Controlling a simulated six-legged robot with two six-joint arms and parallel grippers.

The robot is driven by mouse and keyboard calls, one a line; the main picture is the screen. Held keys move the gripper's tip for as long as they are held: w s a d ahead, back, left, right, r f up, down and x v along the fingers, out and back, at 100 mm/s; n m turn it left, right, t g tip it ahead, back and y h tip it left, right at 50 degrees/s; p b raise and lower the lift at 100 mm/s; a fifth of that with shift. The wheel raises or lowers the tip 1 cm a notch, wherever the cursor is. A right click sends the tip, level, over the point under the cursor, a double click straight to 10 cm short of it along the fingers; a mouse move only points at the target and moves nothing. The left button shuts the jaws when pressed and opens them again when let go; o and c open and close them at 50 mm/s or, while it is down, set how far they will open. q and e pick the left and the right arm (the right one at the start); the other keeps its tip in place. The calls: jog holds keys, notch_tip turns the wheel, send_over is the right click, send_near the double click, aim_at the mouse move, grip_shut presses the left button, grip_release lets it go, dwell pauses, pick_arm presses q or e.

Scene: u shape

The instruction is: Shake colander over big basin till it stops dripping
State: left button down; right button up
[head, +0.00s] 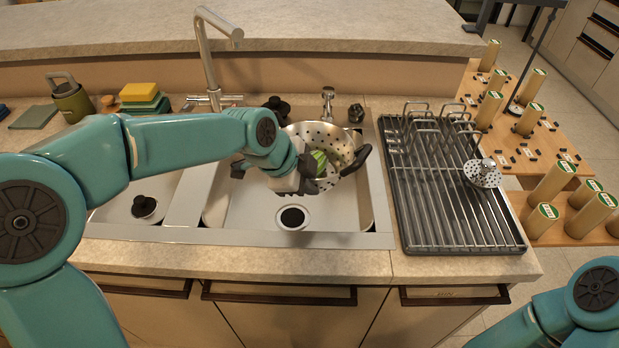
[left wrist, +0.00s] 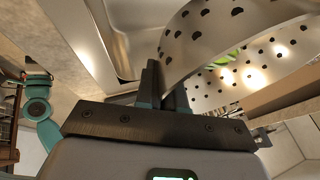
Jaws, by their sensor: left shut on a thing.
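The steel colander (head: 338,138), with round holes and dark handles, is held over the big basin (head: 245,210), towards its back right. It looks tilted and has something green (head: 318,160) inside. My left gripper (head: 311,174) is shut on the colander's near rim, partly hiding it. In the left wrist view the colander wall (left wrist: 215,45) rises from between the fingers (left wrist: 165,88), with a bit of green behind it. No drips can be made out. My right gripper is out of view; only part of that arm shows at the lower right.
A tall faucet (head: 207,60) stands behind the sinks. A smaller basin with a black stopper (head: 144,206) is at left. A dark drying rack (head: 440,215) with a small perforated steel item (head: 482,173) stands right of the big basin.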

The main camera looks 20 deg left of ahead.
pick_arm(q)
notch_tip(320, 180, up, 3)
jog(key=shift+w+f, duration=0.1)
jog(key=shift+f, duration=0.1)
notch_tip(320, 180, down, 3)
jog(key=shift+r, duration=0.1)
notch_tip(320, 180, up, 4)
jog(key=shift+w, duration=0.1)
jog(key=f, duration=0.4)
jog(key=shift+s+f, duration=0.1)
jog(key=shift+s, duration=0.2)
jog(key=shift+r, duration=0.3)
jog(key=shift+w+f, duration=0.1)
jog(key=shift+w, duration=0.1)
